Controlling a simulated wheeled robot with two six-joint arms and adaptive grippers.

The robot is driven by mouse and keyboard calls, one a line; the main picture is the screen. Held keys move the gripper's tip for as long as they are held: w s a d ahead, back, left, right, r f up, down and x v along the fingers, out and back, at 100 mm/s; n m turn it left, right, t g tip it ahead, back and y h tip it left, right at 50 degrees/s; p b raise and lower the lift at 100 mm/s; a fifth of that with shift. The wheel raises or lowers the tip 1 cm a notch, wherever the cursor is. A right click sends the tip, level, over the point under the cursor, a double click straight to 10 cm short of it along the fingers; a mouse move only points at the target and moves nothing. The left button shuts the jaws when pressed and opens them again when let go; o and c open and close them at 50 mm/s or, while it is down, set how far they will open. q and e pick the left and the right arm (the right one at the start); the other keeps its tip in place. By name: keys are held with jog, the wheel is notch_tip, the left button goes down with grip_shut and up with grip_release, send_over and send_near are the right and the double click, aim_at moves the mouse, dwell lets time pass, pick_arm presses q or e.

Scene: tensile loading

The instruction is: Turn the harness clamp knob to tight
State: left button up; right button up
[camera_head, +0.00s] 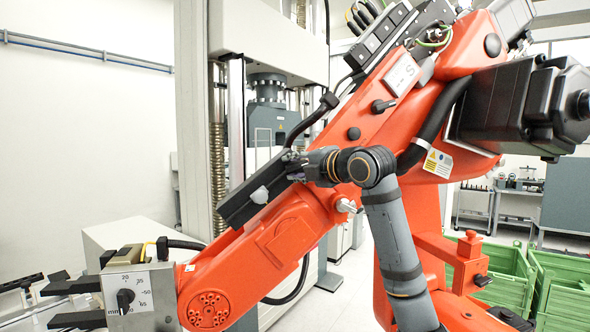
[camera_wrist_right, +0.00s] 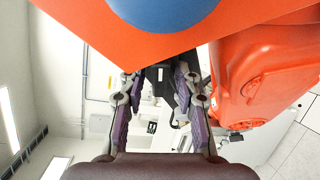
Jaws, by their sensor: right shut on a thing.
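My right gripper (camera_head: 298,163) reaches in from the right and points left, at the upper side of the long black harness cover (camera_head: 243,206) on the orange arm. In the right wrist view its two fingers (camera_wrist_right: 160,92) stand either side of a small dark part (camera_wrist_right: 158,74), and it is shut on it. This part is where the harness clamp knob appears to be. Its pointer and marks are hidden, so its setting cannot be read. My left gripper is not in view.
The large orange robot arm (camera_head: 290,228) fills the middle. Other knobs show: a black one (camera_head: 383,105) on its upper link and one on a numbered dial (camera_head: 125,299) at lower left. A tall testing frame (camera_head: 192,120) stands behind. Green crates (camera_head: 510,270) stand at right.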

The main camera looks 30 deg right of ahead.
aim_at(298, 167)
jog(key=shift+m, duration=0.4)
jog(key=o, duration=0.8)
jog(key=s, duration=0.6)
jog(key=shift+s+d+r, duration=0.25)
jog(key=shift+s+d, duration=0.05)
jog(key=shift+d, duration=0.1)
jog(key=shift+s+a, duration=0.2)
jog(key=shift+s, duration=0.2)
jog(key=shift+d, duration=0.1)
